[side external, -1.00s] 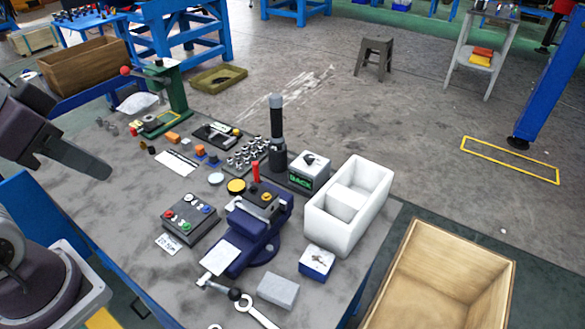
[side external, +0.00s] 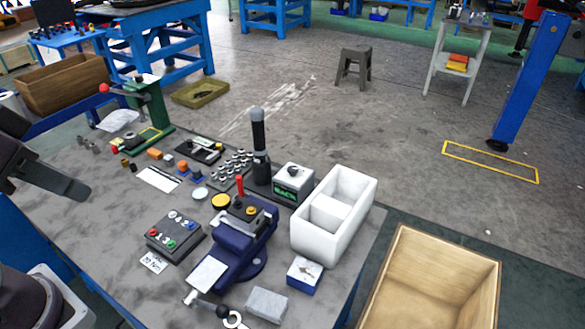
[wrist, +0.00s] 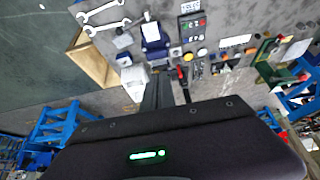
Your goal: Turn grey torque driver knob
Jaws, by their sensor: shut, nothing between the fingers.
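My gripper (side external: 85,192) is at the left edge of the side view, above the bench's left side, well apart from the driver. Its fingers (wrist: 158,76) also show in the wrist view, closed together and empty.
A blue vise (side external: 235,250) with a red-handled tool stands mid-bench. A button box (side external: 174,235) is left of it, and a white divided bin (side external: 330,240) is right. A wooden crate (side external: 405,285) stands at the lower right. A green press (side external: 150,105) stands at the back left.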

